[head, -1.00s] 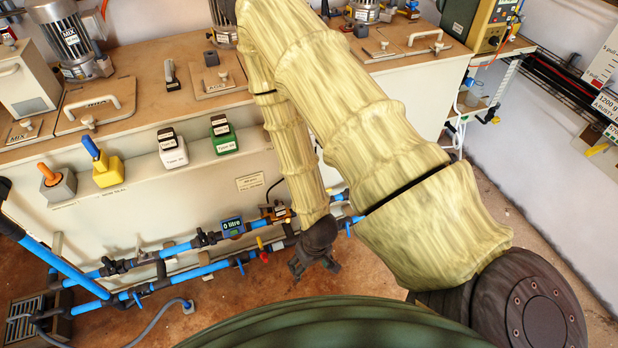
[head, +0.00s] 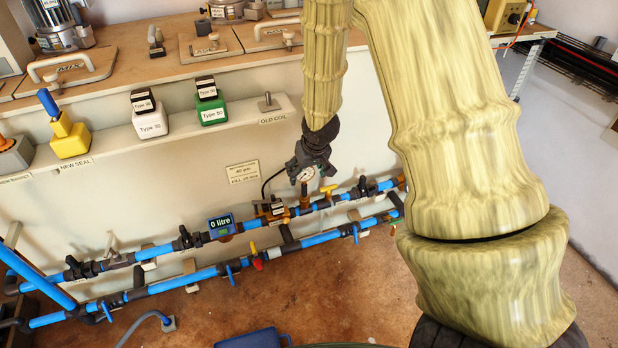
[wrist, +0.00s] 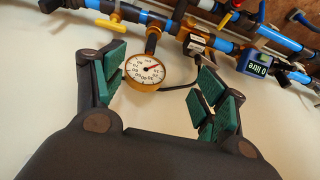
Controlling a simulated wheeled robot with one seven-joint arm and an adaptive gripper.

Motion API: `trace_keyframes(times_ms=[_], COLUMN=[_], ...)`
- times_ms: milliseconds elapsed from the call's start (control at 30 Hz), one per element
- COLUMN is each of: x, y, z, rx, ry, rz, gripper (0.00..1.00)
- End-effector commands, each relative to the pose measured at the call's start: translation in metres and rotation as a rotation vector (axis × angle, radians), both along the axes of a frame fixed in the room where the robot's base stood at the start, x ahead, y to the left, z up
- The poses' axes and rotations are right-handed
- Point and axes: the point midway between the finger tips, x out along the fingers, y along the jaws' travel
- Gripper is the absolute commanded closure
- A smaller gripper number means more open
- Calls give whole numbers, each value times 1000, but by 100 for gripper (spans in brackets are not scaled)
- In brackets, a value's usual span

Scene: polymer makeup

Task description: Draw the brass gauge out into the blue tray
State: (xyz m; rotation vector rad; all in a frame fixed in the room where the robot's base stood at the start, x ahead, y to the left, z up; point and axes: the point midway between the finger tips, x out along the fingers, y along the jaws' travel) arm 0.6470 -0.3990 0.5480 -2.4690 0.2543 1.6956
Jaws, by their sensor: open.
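The fingers are open and apart, with visible space on both sides of the dial. Contact with the gauge cannot be made out. A blue tray-like object (head: 252,339) is partly in view at the bottom edge of the head view.
A yellow-handled valve (head: 328,189) is right of the gauge on the pipe. A brass block (head: 270,209) and a "0 litre" meter (head: 222,226) are to its left. A dark cable curves behind. A ledge (head: 240,112) with blocks juts out above the pipes.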

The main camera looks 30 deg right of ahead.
Motion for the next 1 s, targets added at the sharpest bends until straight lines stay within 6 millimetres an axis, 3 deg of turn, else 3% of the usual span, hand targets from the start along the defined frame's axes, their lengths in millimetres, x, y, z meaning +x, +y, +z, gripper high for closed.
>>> trace_keyframes(times_ms=[233,367,1000], x=[12,15,47], y=[-17,-19,-26], z=[6,-1,-81], rx=[-20,-23,-23], ry=[-22,-22,-22], rz=[-19,-20,-19], gripper=[28,28,28])
